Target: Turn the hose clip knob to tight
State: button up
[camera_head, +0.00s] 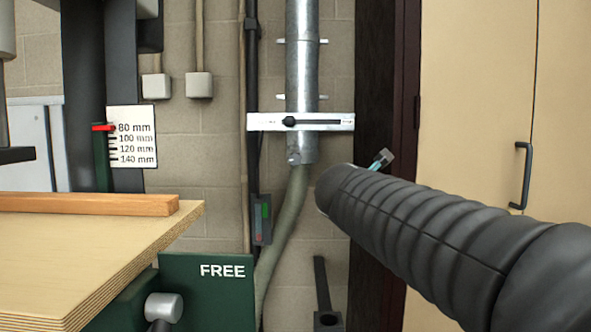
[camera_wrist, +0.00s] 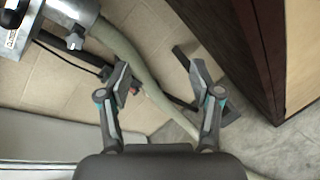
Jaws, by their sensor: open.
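The hose clip knob (camera_head: 294,158) is a small grey metal knob at the lower end of the metal pipe, where the grey-green hose (camera_head: 286,215) joins it. In the wrist view the knob (camera_wrist: 75,41) shows at the upper left, at the pipe's end, with the hose (camera_wrist: 128,55) running away from it. My gripper (camera_wrist: 158,76) is open and empty, its two fingers spread, with the knob off to the left of them. In the head view my dark ribbed arm hides most of the gripper; only a fingertip shows past it. Any tight marking is too small to read.
A slotted metal plate (camera_head: 340,122) crosses the metal pipe (camera_head: 303,70) above the knob. A wooden bench top (camera_head: 80,245) with a wood strip stands left, above a green panel marked FREE (camera_head: 205,290). A cream cabinet (camera_head: 480,90) is right. A black bracket (camera_head: 326,318) sits low.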

aim_at(295, 158)
jog(key=w+a+r+n+t+y+b, duration=0.1)
jog(key=w+a+r+n+t, duration=0.1)
jog(key=w+a+r+n, duration=0.3)
jog(key=w+a+r+n+t+y+b, duration=0.1)
jog(key=w+a+n+y, duration=0.15)
jog(key=a+n, duration=0.4)
jog(key=shift+h, duration=0.35)
jog(key=w+p, duration=0.2)
jog(key=w, duration=0.5)
jog(key=w+p, duration=0.2)
jog(key=w, duration=0.5)
jog(key=shift+w+d+f, duration=0.15)
jog(key=shift+w, duration=0.15)
jog(key=c, duration=1.2)
